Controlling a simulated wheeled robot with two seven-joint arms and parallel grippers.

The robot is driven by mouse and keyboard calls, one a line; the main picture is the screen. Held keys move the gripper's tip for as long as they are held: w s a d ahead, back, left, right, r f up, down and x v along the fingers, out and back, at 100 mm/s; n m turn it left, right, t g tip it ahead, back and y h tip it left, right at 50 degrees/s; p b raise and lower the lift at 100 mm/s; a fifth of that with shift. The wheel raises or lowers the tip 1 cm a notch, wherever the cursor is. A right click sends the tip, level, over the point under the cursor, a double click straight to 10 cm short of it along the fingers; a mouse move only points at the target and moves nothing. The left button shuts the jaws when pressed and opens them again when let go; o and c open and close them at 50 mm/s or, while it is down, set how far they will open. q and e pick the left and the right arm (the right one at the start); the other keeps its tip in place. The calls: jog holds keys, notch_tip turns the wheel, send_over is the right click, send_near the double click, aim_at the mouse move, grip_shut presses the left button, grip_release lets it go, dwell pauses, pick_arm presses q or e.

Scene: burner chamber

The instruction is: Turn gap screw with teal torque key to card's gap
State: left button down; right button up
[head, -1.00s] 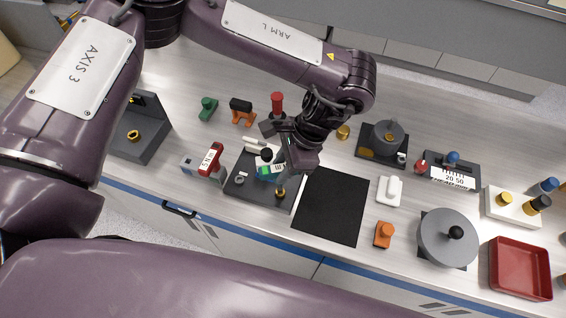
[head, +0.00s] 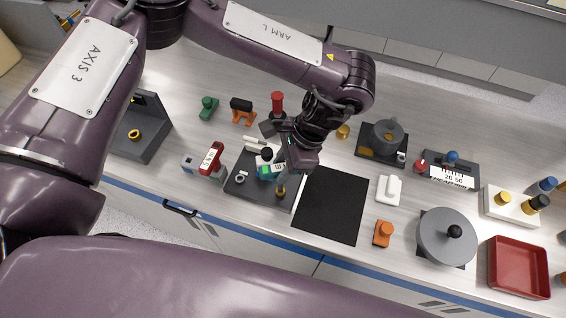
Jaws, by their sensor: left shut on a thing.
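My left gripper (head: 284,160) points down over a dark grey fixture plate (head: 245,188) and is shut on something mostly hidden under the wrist. A teal piece (head: 265,174) shows just left of the fingers, beside a small white label and below a black knob (head: 267,153); I cannot tell whether it is the torque key or part of the fixture. A brass-coloured post (head: 281,191) stands at the plate's front right. The gap screw cannot be made out for certain. A white card marked "20 50" (head: 452,177) is on a dark stand at the right. My right gripper is not in view.
A black mat (head: 331,205) lies right of the fixture. A red-topped stand (head: 211,157) is close on its left, and a red-handled tool (head: 277,103) stands behind. An orange block (head: 383,234), grey round lid (head: 447,236) and red tray (head: 519,268) are further right.

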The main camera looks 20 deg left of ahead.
pick_arm(q)
jog(key=shift+f, duration=0.1)
jog(key=shift+f+b, duration=0.75)
jog(key=shift+f, duration=0.3)
jog(key=shift+r, duration=0.1)
jog(key=shift+r+n+p, duration=0.1)
jog(key=shift+n+p, duration=0.2)
jog(key=shift+p, duration=0.05)
jog(key=shift+n+g+p, duration=0.3)
jog(key=shift+n+p, duration=0.1)
jog(key=shift+n, duration=0.3)
